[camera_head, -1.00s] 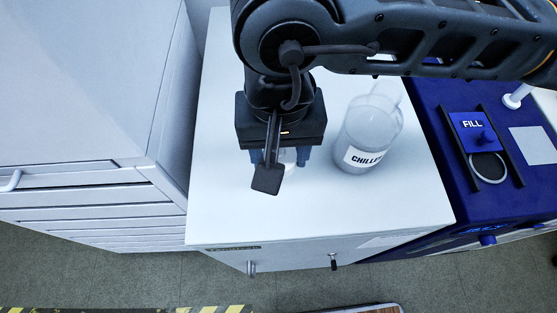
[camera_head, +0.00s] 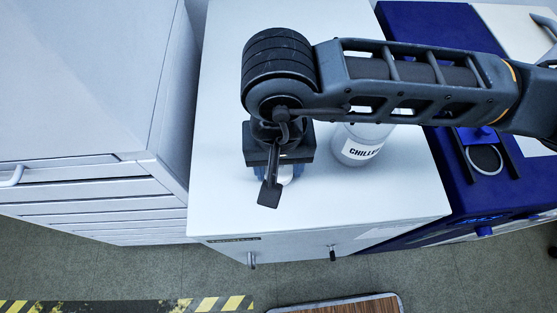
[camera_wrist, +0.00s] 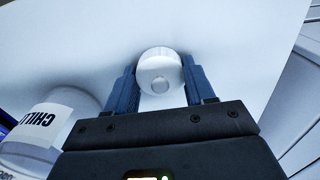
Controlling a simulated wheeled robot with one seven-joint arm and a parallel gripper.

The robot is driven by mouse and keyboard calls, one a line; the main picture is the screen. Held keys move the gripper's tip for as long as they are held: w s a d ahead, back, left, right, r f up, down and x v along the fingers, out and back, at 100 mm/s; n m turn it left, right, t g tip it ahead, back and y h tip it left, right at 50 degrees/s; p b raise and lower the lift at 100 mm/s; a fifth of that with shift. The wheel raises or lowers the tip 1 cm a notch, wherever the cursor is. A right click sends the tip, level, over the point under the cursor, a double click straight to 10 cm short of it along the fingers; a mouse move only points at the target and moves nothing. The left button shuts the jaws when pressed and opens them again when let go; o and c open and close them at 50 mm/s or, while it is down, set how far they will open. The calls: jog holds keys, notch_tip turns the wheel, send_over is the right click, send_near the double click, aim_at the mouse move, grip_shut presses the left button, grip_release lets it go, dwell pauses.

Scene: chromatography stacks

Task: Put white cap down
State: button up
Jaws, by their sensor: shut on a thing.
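The white cap (camera_wrist: 158,72) sits between the two blue fingers of my gripper (camera_wrist: 160,85) in the wrist view. The gripper is shut on it. In the head view my gripper (camera_head: 275,178) is over the left part of the white cabinet top (camera_head: 225,110), and only a sliver of the cap (camera_head: 287,174) shows beside it. I cannot tell whether the cap touches the surface. The clear bottle labelled CHILLED (camera_head: 360,148) stands on the same top to the right of the gripper, partly hidden by my arm.
A tall grey drawer cabinet (camera_head: 80,90) borders the white top on the left. A blue machine (camera_head: 455,165) stands to the right. The white top's front edge (camera_head: 320,230) drops to the floor. Free room lies in front of the gripper and bottle.

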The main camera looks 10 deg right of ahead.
jog(key=o, duration=1)
jog(key=shift+r, duration=0.1)
jog(key=shift+r+p, duration=0.2)
jog(key=shift+p, duration=0.2)
notch_tip(320, 180, up, 12)
jog(key=b, duration=0.2)
jog(key=shift+f, duration=0.15)
